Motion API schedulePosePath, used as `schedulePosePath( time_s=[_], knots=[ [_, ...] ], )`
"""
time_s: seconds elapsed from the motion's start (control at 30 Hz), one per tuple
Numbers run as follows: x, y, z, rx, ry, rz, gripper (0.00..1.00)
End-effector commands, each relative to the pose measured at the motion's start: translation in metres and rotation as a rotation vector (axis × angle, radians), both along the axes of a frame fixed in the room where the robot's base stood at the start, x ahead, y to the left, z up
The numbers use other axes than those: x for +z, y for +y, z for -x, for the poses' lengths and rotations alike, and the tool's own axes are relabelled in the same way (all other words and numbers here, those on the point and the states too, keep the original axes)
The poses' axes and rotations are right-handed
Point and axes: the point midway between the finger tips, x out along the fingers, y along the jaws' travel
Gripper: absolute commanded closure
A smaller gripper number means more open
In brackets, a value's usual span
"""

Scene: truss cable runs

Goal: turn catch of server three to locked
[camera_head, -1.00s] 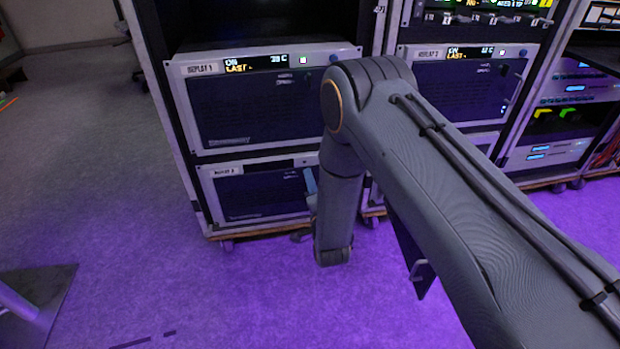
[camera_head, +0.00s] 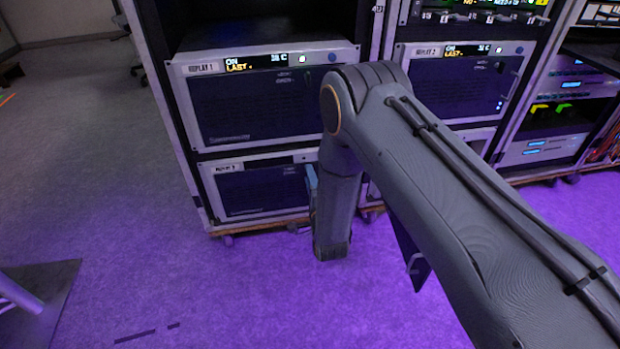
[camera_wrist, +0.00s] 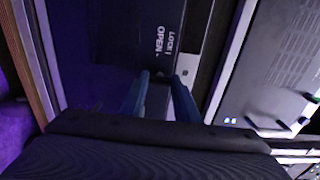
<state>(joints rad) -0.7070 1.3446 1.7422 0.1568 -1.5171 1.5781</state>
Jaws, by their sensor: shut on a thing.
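Server three (camera_head: 262,190) is the dark-faced unit at the bottom of the left rack, with a small label at its upper left. In the wrist view its dark front (camera_wrist: 100,45) carries the words LOCK and OPEN, turned sideways. My gripper (camera_wrist: 159,95) has its two blue fingers shut on the dark catch (camera_wrist: 158,97) just below those words. The catch is mostly hidden between the fingers, and I cannot tell its exact angle. In the head view a blue part of my gripper (camera_head: 311,182) shows at the server's right edge; my arm hides the rest.
The Replay 1 unit (camera_head: 260,105) sits directly above server three. The Replay 2 unit (camera_head: 475,85) is in the rack to the right, partly behind my arm. Purple-lit floor (camera_head: 180,290) is open in front, with a dark flat stand base (camera_head: 50,290) at lower left.

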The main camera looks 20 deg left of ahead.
Motion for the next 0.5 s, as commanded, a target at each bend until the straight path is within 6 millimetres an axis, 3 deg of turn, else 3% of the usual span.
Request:
schedulePosePath(
  time_s=[0.03,0.07,0.17,0.5],
  knots=[
    [-0.0009,-0.0004,0.0001,-0.001,0.002,0.001,0.94],
    [-0.0009,-0.0004,0.0001,-0.001,0.002,0.001,0.69],
    [-0.0007,-0.0004,0.0001,-0.001,0.002,0.001,0.53],
    [-0.0003,-0.0018,0.0028,0.000,0.001,0.002,0.53]
  ],
)
